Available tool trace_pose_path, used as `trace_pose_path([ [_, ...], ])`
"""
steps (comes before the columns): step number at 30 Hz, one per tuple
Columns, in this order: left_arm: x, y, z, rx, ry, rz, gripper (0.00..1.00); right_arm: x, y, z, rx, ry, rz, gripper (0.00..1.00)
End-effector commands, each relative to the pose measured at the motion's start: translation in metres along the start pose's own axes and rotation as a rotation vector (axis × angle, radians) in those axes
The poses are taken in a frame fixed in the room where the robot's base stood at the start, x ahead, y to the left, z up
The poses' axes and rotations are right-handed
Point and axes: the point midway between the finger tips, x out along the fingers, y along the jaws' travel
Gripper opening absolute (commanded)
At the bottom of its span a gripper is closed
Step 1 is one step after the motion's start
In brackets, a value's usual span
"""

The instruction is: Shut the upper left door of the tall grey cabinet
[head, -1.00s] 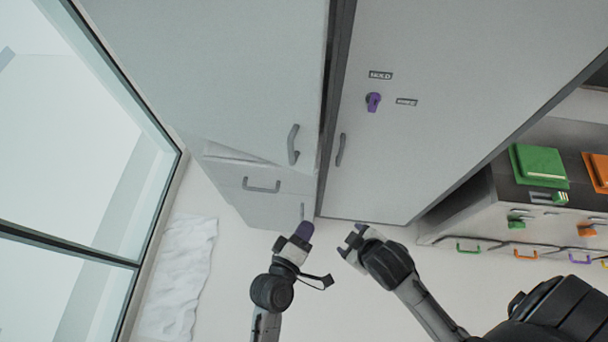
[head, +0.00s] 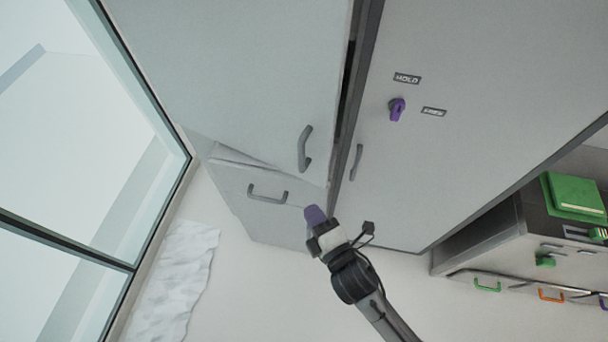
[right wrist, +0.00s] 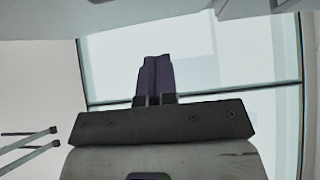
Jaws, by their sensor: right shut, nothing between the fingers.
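The tall grey cabinet's upper left door (head: 235,75), with a grey bar handle (head: 304,150), stands slightly ajar in the head view. A dark gap runs along its right edge, and its lower edge juts out over the unit below. My right gripper (head: 315,215) is shut and empty, with purple fingertips just below the door's lower right corner. I cannot tell whether it touches the cabinet. In the right wrist view its fingers (right wrist: 155,78) are together, with a window behind them. My left gripper is not in view.
The right-hand door (head: 480,90) looks shut and has a handle, a purple knob (head: 397,108) and labels. A drawer handle (head: 267,195) is below the ajar door. A window (head: 80,150) is at left. A counter with a green box (head: 573,195) is at right.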

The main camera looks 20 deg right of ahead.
Motion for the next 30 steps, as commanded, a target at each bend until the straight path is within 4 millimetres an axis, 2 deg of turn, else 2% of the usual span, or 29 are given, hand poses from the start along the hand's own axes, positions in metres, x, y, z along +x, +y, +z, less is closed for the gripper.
trace_pose_path([
  [3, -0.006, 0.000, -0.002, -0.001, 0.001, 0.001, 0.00, 0.025, 0.003, 0.000, 0.001, -0.001, 0.002, 0.00],
  [12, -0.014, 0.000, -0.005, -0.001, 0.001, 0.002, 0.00, 0.076, 0.002, 0.002, 0.002, -0.002, -0.001, 0.00],
  [21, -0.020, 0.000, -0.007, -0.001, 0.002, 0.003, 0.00, 0.096, 0.001, 0.025, 0.003, -0.001, -0.002, 0.00],
  [30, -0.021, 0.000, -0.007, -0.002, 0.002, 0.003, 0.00, 0.099, -0.001, 0.029, 0.004, -0.002, -0.003, 0.00],
])
